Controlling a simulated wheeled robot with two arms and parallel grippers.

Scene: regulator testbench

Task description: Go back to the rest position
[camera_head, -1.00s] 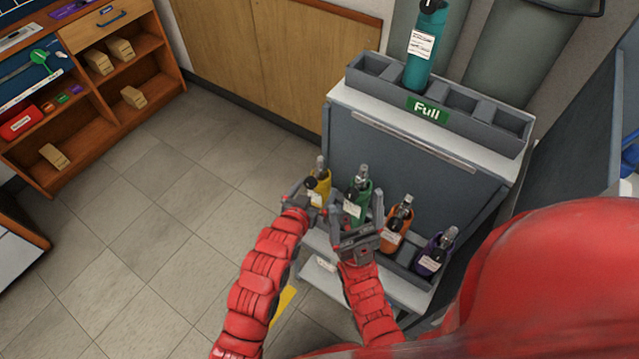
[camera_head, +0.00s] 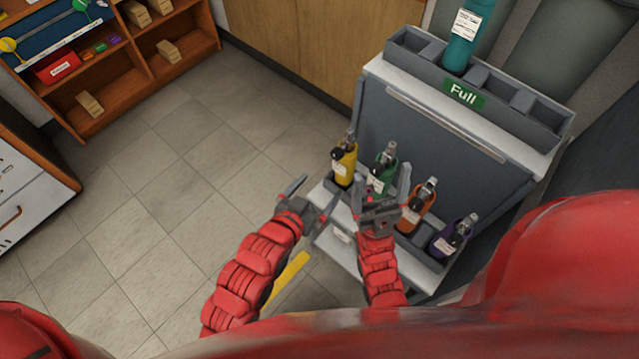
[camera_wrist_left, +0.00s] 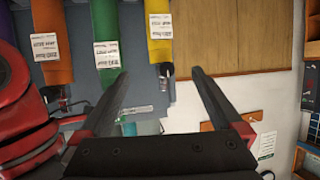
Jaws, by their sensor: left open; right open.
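My left gripper (camera_head: 312,198) is open and empty, out to the left of the bottle rack, over the floor. In the left wrist view its two fingers (camera_wrist_left: 160,100) stand wide apart with nothing between them. My right gripper (camera_head: 382,193) is open in front of the green bottle (camera_head: 386,160) and partly hides it. I cannot tell whether its fingers touch the bottle. A yellow bottle (camera_head: 344,165), an orange bottle (camera_head: 417,205) and a purple bottle (camera_head: 453,236) stand in the lower rack (camera_head: 425,256).
A teal bottle (camera_head: 470,35) stands in the upper rack marked Full (camera_head: 525,122). A wooden shelf (camera_head: 140,75) is at the upper left, with a white-fronted cabinet (camera_head: 25,190) below it. The floor (camera_head: 180,200) between them and the rack is clear.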

